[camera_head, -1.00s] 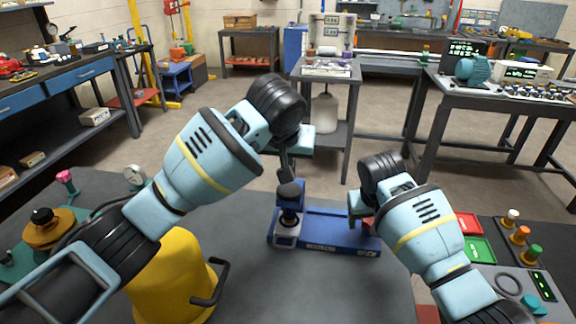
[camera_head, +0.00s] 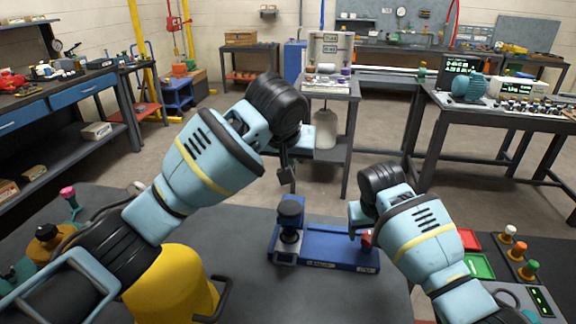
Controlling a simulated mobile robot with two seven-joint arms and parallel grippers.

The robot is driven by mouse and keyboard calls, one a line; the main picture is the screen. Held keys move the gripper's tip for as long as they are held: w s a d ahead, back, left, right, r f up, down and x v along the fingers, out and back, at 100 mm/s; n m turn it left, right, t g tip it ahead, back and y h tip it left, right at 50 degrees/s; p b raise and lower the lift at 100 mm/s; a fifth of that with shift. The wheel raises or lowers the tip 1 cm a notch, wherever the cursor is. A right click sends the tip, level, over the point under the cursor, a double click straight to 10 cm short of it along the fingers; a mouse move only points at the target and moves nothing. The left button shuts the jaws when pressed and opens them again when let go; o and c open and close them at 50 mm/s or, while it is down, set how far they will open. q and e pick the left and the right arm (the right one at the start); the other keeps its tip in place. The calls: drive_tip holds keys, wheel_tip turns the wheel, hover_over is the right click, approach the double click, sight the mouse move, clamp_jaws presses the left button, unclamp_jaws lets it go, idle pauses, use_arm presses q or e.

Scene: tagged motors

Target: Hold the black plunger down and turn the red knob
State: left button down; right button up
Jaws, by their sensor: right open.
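A blue fixture (camera_head: 335,256) lies on the dark table in front of me. The black plunger (camera_head: 290,213) stands upright at its left end. The red knob (camera_head: 367,239) is at its right end, partly hidden by my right gripper. My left gripper (camera_head: 287,178) points down just above the plunger, with a small gap between them; its dark fingers are seen edge-on, so their opening cannot be told. My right gripper (camera_head: 361,230) is open beside the red knob; my wrist hides most of its fingers, and contact cannot be told.
A yellow rounded object with a dark handle (camera_head: 175,285) stands at the left, below my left arm. Red and green trays (camera_head: 478,266) and a panel with coloured knobs (camera_head: 520,252) are at the right. The table is clear in front of the fixture.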

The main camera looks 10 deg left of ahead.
drive_tip(key=shift+r+p, duration=1.45)
drive_tip(key=shift+r, duration=1.65)
use_arm(q)
wheel_tip(320, 180, up, 9)
drive_tip(key=s+t, duration=0.1)
use_arm(e)
drive_tip(key=shift+f, duration=0.15)
